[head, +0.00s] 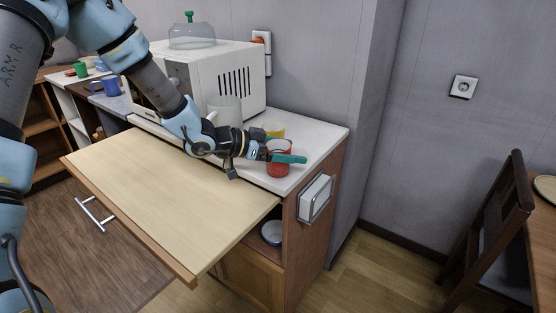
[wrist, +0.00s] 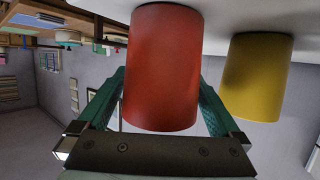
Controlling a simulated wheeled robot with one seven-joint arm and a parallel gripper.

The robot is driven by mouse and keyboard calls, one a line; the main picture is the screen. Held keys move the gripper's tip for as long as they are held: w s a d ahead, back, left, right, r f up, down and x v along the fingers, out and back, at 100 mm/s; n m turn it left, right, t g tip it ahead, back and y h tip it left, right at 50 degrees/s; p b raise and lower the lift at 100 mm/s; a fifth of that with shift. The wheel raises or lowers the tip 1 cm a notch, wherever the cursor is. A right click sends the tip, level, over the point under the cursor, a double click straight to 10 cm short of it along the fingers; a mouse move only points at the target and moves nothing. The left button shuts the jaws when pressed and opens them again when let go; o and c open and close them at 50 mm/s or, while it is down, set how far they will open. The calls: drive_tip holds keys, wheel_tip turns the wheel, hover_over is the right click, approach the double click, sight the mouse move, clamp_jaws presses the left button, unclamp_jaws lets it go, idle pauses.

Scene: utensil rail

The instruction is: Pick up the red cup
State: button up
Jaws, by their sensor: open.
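The red cup (head: 279,167) stands upright on the white countertop near its right front part in the head view. In the wrist view the red cup (wrist: 163,68) appears large and upside down in the picture, between the two green fingers of my gripper (wrist: 165,105). In the head view my gripper (head: 283,157) reaches across the cup from the left, with a teal finger in front of it. The jaws are open, with a finger on each side of the cup. I cannot tell whether either finger touches it.
A yellow cup (wrist: 257,77) stands close beside the red one; it shows behind it in the head view (head: 274,131). A pale cylindrical container (head: 225,110) and a white microwave (head: 222,75) stand behind my wrist. A pulled-out wooden board (head: 160,190) lies in front, clear.

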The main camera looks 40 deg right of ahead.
drive_tip(key=c, duration=1.3)
drive_tip(key=shift+r, duration=0.1)
